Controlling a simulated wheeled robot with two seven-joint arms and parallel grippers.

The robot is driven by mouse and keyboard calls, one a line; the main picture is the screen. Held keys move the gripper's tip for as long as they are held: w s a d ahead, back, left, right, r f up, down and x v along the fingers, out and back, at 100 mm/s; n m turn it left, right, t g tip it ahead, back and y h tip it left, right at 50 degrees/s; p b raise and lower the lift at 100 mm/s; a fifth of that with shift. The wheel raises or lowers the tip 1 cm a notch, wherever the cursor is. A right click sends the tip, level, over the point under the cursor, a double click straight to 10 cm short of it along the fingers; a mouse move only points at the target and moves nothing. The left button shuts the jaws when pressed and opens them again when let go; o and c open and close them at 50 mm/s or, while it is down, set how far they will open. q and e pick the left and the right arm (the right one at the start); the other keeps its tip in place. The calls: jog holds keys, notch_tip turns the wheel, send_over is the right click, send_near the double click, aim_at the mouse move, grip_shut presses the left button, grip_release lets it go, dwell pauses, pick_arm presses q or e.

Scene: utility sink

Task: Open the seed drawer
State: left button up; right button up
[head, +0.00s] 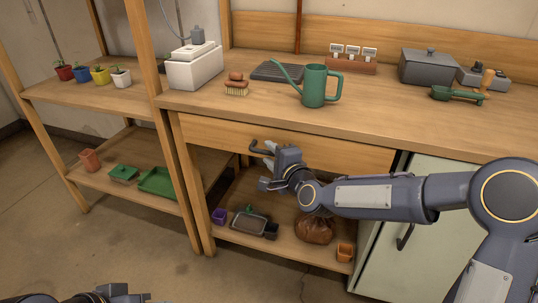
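The seed drawer (220,133) is the wide wooden front under the workbench top in the head view. It looks closed, with no clear gap showing. Its dark bar handle (256,149) is partly hidden by my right gripper (267,155). That gripper reaches in from the right, with its pale fingertips at the right part of the handle. I cannot tell whether they touch or grip it. My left gripper (110,295) shows only in part at the bottom edge, low and far from the drawer.
Below the drawer, a shelf holds a brown bag (315,229) and small pots. A pale cabinet (425,225) stands at right. The floor in front is clear.

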jog(key=shift+x, duration=0.75)
grip_shut()
